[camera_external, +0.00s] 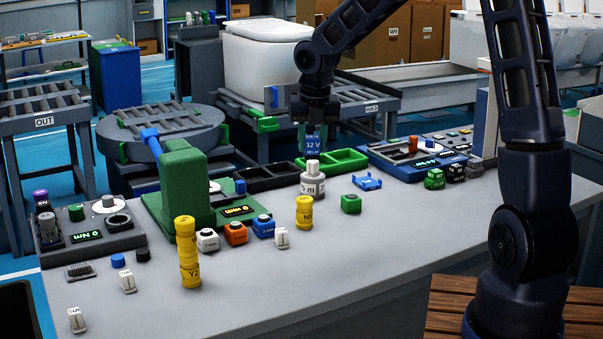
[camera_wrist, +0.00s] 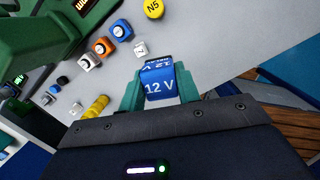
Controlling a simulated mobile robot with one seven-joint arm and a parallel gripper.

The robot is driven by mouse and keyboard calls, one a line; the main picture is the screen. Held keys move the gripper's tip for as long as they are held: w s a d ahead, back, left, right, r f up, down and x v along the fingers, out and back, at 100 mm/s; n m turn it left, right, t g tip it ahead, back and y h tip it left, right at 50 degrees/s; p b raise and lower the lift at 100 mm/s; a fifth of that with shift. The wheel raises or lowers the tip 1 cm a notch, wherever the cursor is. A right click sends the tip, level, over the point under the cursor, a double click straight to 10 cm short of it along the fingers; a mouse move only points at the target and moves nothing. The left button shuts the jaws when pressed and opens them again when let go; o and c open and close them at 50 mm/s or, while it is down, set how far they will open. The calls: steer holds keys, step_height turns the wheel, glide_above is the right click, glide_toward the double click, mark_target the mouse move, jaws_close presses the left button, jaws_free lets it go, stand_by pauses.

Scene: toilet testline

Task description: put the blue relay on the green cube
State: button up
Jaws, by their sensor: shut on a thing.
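My gripper (camera_external: 313,128) is shut on the blue relay (camera_external: 313,145), which is marked 12 V, and holds it above the table. In the wrist view the relay (camera_wrist: 158,84) sits between the two teal fingers of my gripper (camera_wrist: 158,98). The green cube (camera_external: 351,204) stands on the grey table, lower and to the right of the relay in the outside view. It has a dark round mark on top and nothing on it. I cannot make it out in the wrist view.
A silver weight (camera_external: 313,184) appears just below the relay. A yellow cylinder (camera_external: 304,213) stands left of the green cube, and a blue bracket (camera_external: 367,181) lies behind it. The table front right is clear.

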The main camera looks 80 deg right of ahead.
steer(key=s+d+r+m, duration=0.1)
steer(key=s+d+m, duration=0.15)
steer(key=d, duration=0.75)
steer(key=s+d+r+m, duration=0.1)
steer(key=s+d+m, duration=0.15)
steer(key=d, duration=0.85)
glide_toward(352, 196)
steer(key=shift+n+g, duration=0.3)
steer(key=shift+g, duration=0.1)
steer(key=f, duration=0.5)
steer(key=shift+w+d+f, duration=0.15)
steer(key=shift+w+d, duration=0.1)
steer(key=shift+w, duration=0.15)
steer(key=shift+f, duration=0.15)
steer(key=o, duration=1)
